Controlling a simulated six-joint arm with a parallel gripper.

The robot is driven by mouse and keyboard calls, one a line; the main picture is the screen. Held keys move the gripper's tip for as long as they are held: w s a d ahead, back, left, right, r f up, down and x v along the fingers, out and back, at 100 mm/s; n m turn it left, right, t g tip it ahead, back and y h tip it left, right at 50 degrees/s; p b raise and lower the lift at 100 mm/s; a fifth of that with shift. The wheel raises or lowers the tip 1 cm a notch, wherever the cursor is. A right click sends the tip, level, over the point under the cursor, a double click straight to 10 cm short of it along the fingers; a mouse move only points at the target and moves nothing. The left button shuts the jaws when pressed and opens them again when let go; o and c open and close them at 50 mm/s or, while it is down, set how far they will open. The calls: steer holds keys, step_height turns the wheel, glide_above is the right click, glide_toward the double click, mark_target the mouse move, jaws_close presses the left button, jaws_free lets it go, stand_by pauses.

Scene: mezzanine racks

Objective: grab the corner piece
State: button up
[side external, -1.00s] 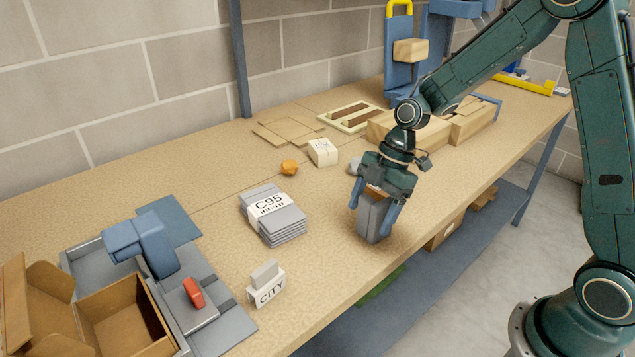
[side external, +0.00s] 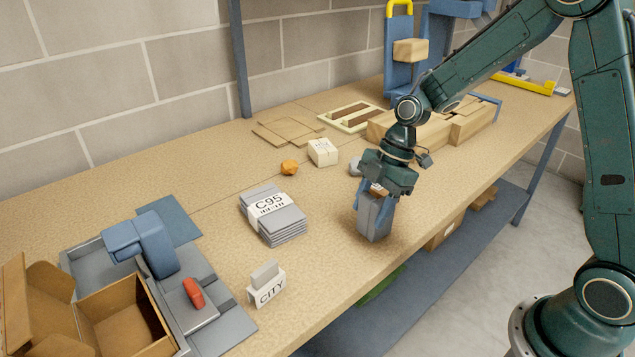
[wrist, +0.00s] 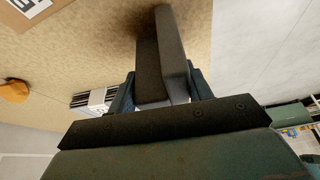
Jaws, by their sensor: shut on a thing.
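The grey corner piece (side external: 373,222) stands upright near the front edge of the bench. In the wrist view the corner piece (wrist: 172,45) shows as two dark grey faces meeting at an edge. My gripper (side external: 376,203) is above it and shut on its upper part, one finger on each side. The wrist view shows the gripper (wrist: 163,88) with blue fingers against both sides of the piece. I cannot tell whether its foot is touching the bench.
A stack of grey plates (side external: 272,215) labelled C95 lies left of my gripper. A CITY card holder (side external: 266,285), an orange lump (side external: 289,167) and a white labelled block (side external: 323,152) stand apart. Long wooden blocks (side external: 470,125) lie behind. The bench's front edge is close.

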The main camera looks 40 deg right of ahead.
step_height(320, 180, up, 19)
steer(key=shift+r, duration=0.2)
stand_by(0.4)
stand_by(0.6)
